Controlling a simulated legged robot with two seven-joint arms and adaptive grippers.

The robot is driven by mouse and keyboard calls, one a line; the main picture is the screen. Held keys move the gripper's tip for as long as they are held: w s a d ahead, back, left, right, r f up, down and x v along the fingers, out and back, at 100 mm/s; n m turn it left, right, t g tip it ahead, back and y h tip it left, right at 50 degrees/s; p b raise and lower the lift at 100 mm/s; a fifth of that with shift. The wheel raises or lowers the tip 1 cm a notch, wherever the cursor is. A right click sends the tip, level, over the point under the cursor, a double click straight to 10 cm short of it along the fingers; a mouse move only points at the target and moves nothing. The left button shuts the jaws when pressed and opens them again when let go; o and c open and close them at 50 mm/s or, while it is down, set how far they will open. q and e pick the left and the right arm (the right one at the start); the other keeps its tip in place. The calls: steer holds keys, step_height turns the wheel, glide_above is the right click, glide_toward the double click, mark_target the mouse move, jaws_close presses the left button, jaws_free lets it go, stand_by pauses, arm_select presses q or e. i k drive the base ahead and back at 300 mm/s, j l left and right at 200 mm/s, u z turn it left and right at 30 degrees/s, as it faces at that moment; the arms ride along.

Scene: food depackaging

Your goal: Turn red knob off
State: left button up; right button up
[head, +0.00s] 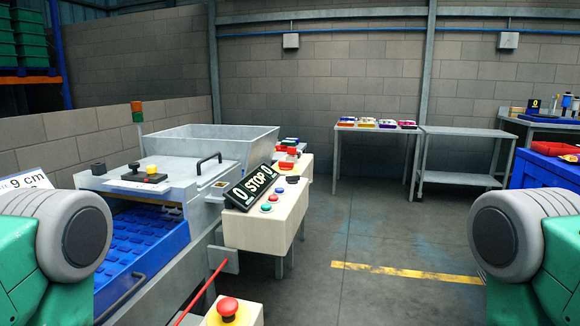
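A red mushroom-shaped knob (228,307) on a yellow base sits on a cream box (248,316) at the bottom edge, partly cut off. Another red part (286,165) shows behind the cream control box; its shape is too small to tell. Green and grey links of my arms show at both lower corners. Neither gripper is in view.
A machine with a blue slatted conveyor (139,240) and a grey hopper (210,143) fills the left. A red rod (204,289) slants up beside the foreground box. Grey tables (464,132) stand at the back. The floor (390,225) at centre right is clear.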

mark_target(284, 166)
steer(key=i+l+z, duration=0.1)
steer(key=z, duration=0.25)
steer(key=i+l+z, duration=0.1)
steer(key=z, duration=0.3)
steer(key=i+l+z, duration=0.1)
steer(key=z, duration=0.25)
steer(key=i+z, duration=0.2)
steer(key=i, duration=0.55)
steer(key=l, duration=0.1)
